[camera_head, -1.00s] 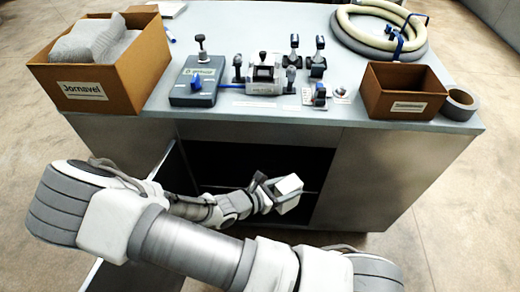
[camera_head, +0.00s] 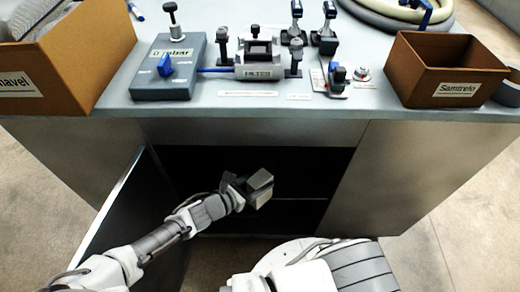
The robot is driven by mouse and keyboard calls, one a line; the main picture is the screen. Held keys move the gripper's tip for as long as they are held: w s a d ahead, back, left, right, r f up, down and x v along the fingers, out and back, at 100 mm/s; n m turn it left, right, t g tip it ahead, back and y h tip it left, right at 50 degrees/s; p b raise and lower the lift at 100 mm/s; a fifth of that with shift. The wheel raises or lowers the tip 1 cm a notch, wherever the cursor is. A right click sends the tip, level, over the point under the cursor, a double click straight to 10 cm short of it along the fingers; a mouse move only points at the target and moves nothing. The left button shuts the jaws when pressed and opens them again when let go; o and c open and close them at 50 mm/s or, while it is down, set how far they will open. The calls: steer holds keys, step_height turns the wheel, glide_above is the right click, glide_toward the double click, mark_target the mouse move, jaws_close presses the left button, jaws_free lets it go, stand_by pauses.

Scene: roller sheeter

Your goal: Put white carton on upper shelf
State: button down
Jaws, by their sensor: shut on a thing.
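A small carton (camera_head: 260,186), grey-white in the shade, is held in my gripper (camera_head: 246,187) in front of the dark opening of the cabinet. My gripper is shut on the carton; its fingers are partly hidden by the carton and the wrist. Inside the cabinet a thin shelf edge (camera_head: 300,199) shows to the right of the carton and lower than its top. The inside of the cabinet is very dark, and what stands on its shelves cannot be told.
The cabinet door (camera_head: 120,215) stands open on the left, beside my arm. The worktop (camera_head: 330,108) above carries a labelled box (camera_head: 70,65), a grey device (camera_head: 168,68), several clamps and a brown box (camera_head: 440,70). A closed panel (camera_head: 385,170) bounds the opening on the right.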

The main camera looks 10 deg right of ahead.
steer(key=r+b+x, duration=0.1)
steer(key=b+x, duration=0.2)
steer(key=x, duration=0.6)
steer(key=d+r+b+x, duration=0.1)
steer(key=r+b+x, duration=0.1)
steer(key=x, duration=0.7)
steer(key=shift+w+r+b, duration=0.15)
steer(key=shift+w+b, duration=0.15)
steer(key=shift+b, duration=0.2)
steer(key=shift+c, duration=1.1)
jaws_free()
